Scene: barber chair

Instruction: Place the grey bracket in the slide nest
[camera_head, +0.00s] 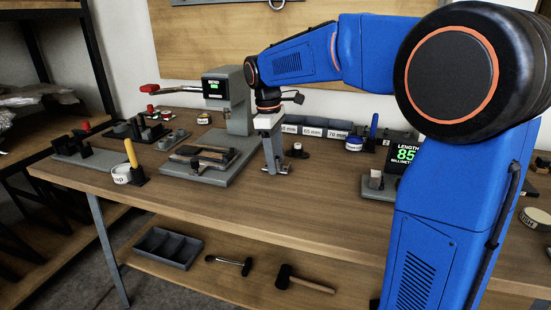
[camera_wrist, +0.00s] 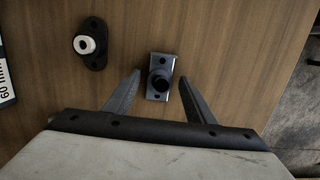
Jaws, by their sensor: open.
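The grey bracket (camera_wrist: 160,65) is a small rectangular piece with a dark round boss or opening in its middle and a hole towards each end. It lies on the wooden bench. My gripper (camera_wrist: 159,82) is open above it, with one finger on each side and a visible gap to both. In the head view my gripper (camera_head: 275,167) points straight down close to the bench top, and the bracket is hard to make out there. A grey fixture plate (camera_head: 231,168) with a dark sliding part (camera_head: 200,154) lies to the left under the press; it appears to be the slide nest.
The press (camera_head: 238,100), with a red-tipped lever, stands behind the plate. A black base with a white knob (camera_wrist: 88,45) is beside the bracket. A length display (camera_head: 405,153) stands right. Front bench space is clear.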

